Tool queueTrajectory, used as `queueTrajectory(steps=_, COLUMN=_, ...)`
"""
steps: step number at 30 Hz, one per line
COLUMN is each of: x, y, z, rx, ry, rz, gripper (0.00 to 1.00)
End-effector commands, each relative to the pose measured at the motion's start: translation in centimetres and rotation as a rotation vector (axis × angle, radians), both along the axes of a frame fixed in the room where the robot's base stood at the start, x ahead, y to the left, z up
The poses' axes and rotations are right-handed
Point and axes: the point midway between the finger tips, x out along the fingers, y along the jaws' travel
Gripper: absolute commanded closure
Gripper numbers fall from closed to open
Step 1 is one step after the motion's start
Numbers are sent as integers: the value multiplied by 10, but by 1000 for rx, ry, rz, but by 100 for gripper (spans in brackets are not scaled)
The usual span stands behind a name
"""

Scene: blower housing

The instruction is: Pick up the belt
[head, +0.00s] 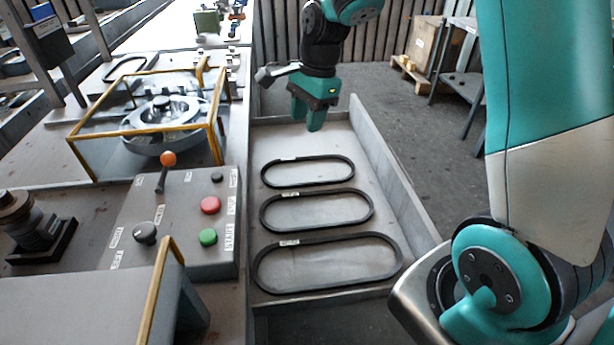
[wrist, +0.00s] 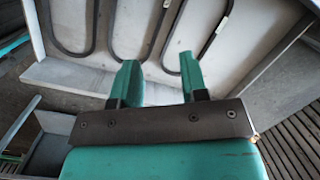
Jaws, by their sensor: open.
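Three black oval belts of different sizes lie flat, side by side, in a grey tray (head: 345,136). The smallest belt (head: 307,185) is at the far end, the middle belt (head: 316,226) is between, and the largest belt (head: 328,292) is nearest. Each has a small pale label. My gripper (head: 308,124), with teal fingers, is above the far end of the tray, beyond the smallest belt. It is open and empty. In the wrist view the gripper (wrist: 158,75) points toward the belts, apart from them; parts of the belts (wrist: 155,35) are cut off by the frame.
The tray has a raised right wall (head: 390,165). Left of it stands a control box with a red button (head: 210,205), a green button (head: 208,237) and an orange-topped lever (head: 168,159). A yellow-framed clear guard (head: 150,125) covers a round metal housing (head: 165,112).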

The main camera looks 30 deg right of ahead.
Motion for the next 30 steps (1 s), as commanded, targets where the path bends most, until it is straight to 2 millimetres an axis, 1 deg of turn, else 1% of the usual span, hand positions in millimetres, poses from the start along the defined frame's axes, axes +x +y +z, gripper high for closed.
queueTrajectory(steps=1, x=12, y=-18, z=-19, rx=-4, ry=29, rz=-138, gripper=60)
queueTrajectory(steps=3, x=24, y=-36, z=-35, rx=-10, ry=56, rz=-299, gripper=60)
queueTrajectory(steps=6, x=34, y=-54, z=-49, rx=-17, ry=79, rz=-454, gripper=60)
queueTrajectory(steps=9, x=38, y=-62, z=-60, rx=-20, ry=91, rz=-527, gripper=60)
queueTrajectory(steps=11, x=39, y=-62, z=-67, rx=-20, ry=95, rz=-544, gripper=60)
queueTrajectory(steps=14, x=40, y=-59, z=-86, rx=-21, ry=97, rz=-546, gripper=60)
queueTrajectory(steps=21, x=42, y=-52, z=-140, rx=-21, ry=97, rz=-542, gripper=60)
queueTrajectory(steps=24, x=43, y=-50, z=-159, rx=-20, ry=95, rz=-540, gripper=60)
queueTrajectory(steps=27, x=44, y=-49, z=-171, rx=-20, ry=93, rz=-540, gripper=60)
queueTrajectory(steps=30, x=45, y=-48, z=-177, rx=-20, ry=91, rz=-540, gripper=60)
